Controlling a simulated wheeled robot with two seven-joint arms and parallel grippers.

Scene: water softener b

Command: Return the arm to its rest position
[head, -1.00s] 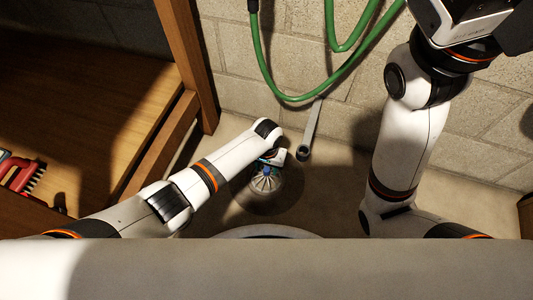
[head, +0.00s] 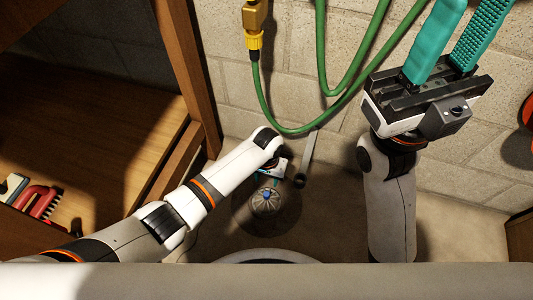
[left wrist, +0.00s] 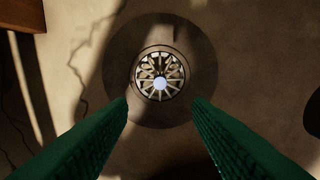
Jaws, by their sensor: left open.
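My left arm comes in from the left in the head view, and its gripper (head: 268,180) hangs over a round, spoked cap (head: 265,203) with a pale blue centre. In the left wrist view the green fingers (left wrist: 160,105) are apart with nothing between them, and the spoked cap (left wrist: 160,82) lies beyond their tips inside a dark round area. My right gripper (head: 480,8) is raised at the upper right of the head view. Its two teal fingers are spread, with no object visible between them; the tips run to the picture's top edge.
A green hose (head: 322,70) with a yellow fitting (head: 254,28) hangs before the block wall. A grey wrench-like tool (head: 307,160) is near the wall's foot. A wooden shelf (head: 110,150) with a red brush (head: 38,201) stands at left. A red item shows at the right edge.

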